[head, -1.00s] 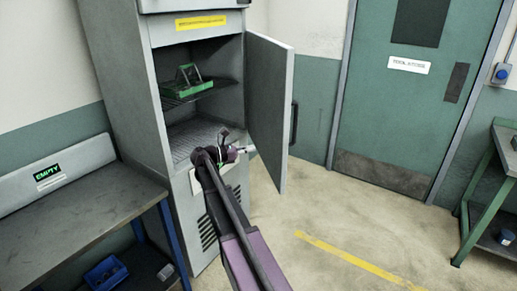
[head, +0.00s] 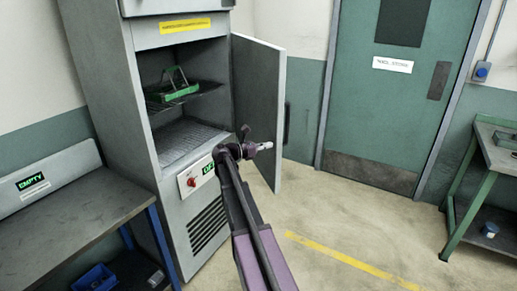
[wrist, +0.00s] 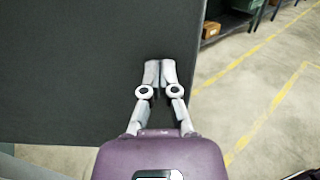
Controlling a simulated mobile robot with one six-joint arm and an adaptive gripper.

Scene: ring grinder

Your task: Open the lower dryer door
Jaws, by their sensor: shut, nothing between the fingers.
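The lower dryer door (head: 258,105) stands swung wide open on the right side of the grey dryer cabinet (head: 110,110). Its dark vertical handle (head: 287,124) shows at the outer edge. Inside are wire shelves, and a green tray-like carrier (head: 175,88) sits on the upper one. My gripper (head: 270,146) is shut and empty, in front of the door's lower part. In the wrist view my gripper (wrist: 160,64) has its fingertips together against the backdrop of a dark flat panel (wrist: 90,70), likely the door. I cannot tell whether they touch it.
A control panel (head: 196,178) with a red knob and green display is below the opening. A workbench (head: 70,215) with an "EMPTY" sign stands left. A green bench (head: 470,170) stands right. The floor between has a yellow line (head: 340,262) and is clear.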

